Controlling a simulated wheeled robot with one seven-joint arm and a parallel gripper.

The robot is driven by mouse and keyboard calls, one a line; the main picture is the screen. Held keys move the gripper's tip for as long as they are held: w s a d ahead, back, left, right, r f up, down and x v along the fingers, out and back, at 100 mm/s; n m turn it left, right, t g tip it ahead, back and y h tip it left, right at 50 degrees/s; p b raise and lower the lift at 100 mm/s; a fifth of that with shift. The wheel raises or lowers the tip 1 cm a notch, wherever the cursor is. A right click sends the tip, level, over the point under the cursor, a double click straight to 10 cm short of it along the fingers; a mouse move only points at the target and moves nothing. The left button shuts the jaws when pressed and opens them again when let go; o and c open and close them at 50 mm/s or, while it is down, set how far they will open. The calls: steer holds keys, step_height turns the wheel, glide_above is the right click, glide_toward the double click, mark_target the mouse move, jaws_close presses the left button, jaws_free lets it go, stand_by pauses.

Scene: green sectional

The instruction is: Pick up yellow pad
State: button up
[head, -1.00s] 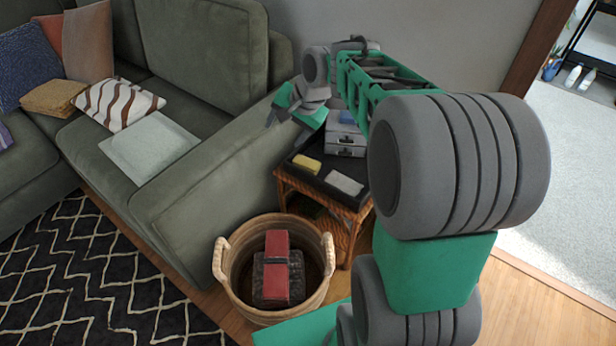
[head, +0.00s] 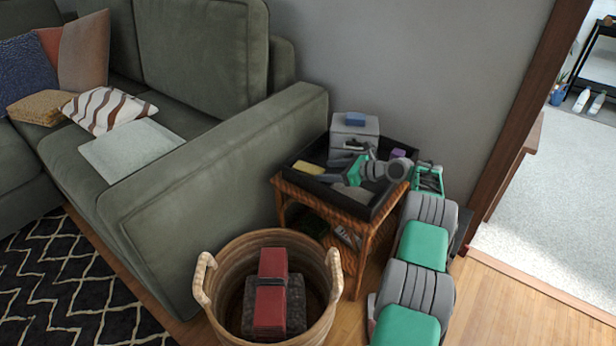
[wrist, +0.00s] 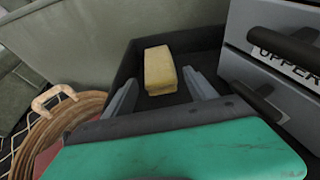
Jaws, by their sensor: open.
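The yellow pad (head: 309,168) lies in the left corner of the black tray (head: 375,209) on the wicker side table (head: 356,232). In the wrist view the pad (wrist: 160,70) lies flat on the tray floor, ahead of my gripper (wrist: 160,92). The two fingers stand apart and nothing is between their tips; the pad shows just beyond and between them. In the head view my gripper (head: 342,180) is low over the tray, to the right of the pad. Its fingertips are small and hard to make out there.
A grey drawer box (head: 368,128) with a blue item on top stands at the tray's back; it is close on the right in the wrist view (wrist: 240,70). A purple item (head: 398,153) is in the tray. The sofa arm (head: 230,170) borders the table. A wicker basket (head: 222,322) stands in front.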

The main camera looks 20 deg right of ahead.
mark_target(318, 171)
steer(key=b+x, duration=0.1)
steer(key=x, duration=0.3)
steer(key=shift+a+f+b, duration=0.1)
steer(key=shift+f+b, duration=0.25)
steer(key=shift+b, duration=0.05)
steer(key=shift+r, duration=0.1)
steer(key=shift+c, duration=0.5)
steer(key=c, duration=1)
steer(key=shift+r, duration=0.15)
